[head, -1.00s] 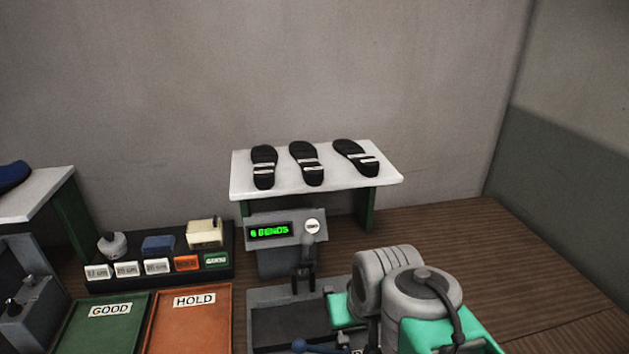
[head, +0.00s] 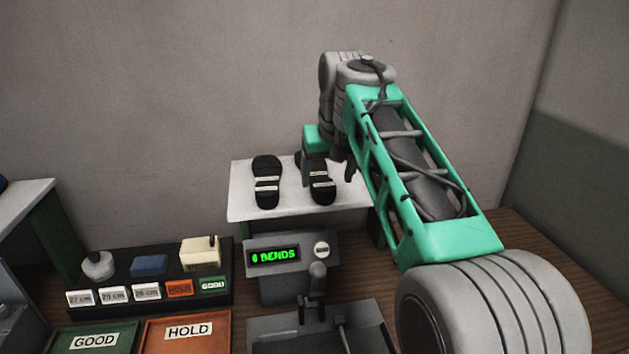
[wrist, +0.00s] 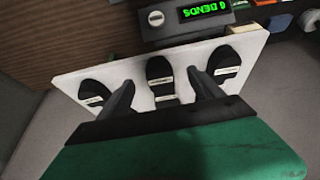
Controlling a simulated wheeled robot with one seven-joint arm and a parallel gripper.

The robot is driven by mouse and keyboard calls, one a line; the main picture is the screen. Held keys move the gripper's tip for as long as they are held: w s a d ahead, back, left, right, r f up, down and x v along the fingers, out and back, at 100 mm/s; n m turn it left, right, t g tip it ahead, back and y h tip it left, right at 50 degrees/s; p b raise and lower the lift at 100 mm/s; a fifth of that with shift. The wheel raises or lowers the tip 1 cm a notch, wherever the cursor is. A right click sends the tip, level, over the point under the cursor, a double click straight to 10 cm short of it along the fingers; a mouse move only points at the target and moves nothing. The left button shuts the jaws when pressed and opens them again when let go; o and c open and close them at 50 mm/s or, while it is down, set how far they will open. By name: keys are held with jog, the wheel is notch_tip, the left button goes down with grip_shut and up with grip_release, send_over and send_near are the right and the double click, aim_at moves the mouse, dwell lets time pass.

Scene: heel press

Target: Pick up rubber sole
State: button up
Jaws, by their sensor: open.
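Three black rubber soles with white straps or labels lie on a small white table (head: 243,203). In the head view, the left sole (head: 266,181) is clear and the middle sole (head: 321,188) is partly covered by my gripper (head: 328,174). The third sole is hidden behind my arm there. The wrist view shows the left-hand sole (wrist: 93,92), the middle sole (wrist: 159,72) and the right-hand sole (wrist: 227,66). My gripper (wrist: 161,82) is open and empty, its two fingers appearing either side of the middle sole. I cannot tell its exact height above the table.
A grey machine with a green "6 BENDS" display (head: 275,256) and a lever stands in front of the table. A black rack (head: 160,290) with labelled blocks is at left, with a green GOOD tray (head: 60,342) and an orange HOLD tray (head: 220,338). A wall stands behind.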

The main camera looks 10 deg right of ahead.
aim_at(324, 186)
jog(key=shift+w+d+f, duration=0.25)
jog(key=shift+d+f, duration=0.05)
jog(key=shift+f, duration=0.1)
jog(key=w+f+p, duration=0.1)
jog(key=w+f, duration=0.4)
jog(key=shift+w+f, duration=0.2)
jog(key=shift+s+a+r, duration=0.1)
jog(key=shift+s+r, duration=0.05)
jog(key=shift+s, duration=0.35)
jog(key=shift+s+r, duration=0.1)
jog(key=shift+s, duration=0.15)
jog(key=shift+w+f, duration=0.2)
jog(key=shift+w, duration=0.15)
jog(key=shift+c, duration=0.9)
jog(key=shift+s+r, duration=0.15)
jog(key=shift+s, duration=0.05)
jog(key=c, duration=1.4)
